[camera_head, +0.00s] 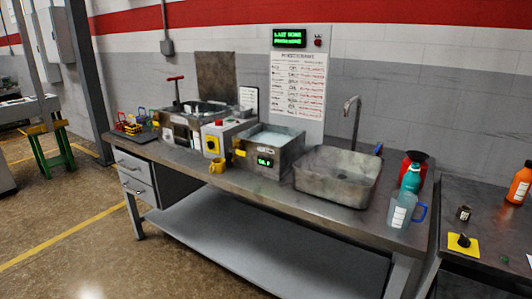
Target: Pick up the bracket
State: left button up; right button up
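I cannot pick out the bracket for certain. A small dark metal piece (464,213) sits on the right-hand table, just behind a yellow pad; it is too small to tell whether it is a bracket. Neither of my grippers is in view.
A long metal bench (275,204) carries an open basin (338,176) under a tap, a bath with a green display (270,142), and a clear jug (400,210). The right table also holds a yellow pad with a black knob (463,244) and an orange bottle (520,183).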

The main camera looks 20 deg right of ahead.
aim_at(188, 111)
jog(key=z, duration=0.45)
jog(key=i+j+z, duration=0.85)
jog(key=j, duration=0.2)
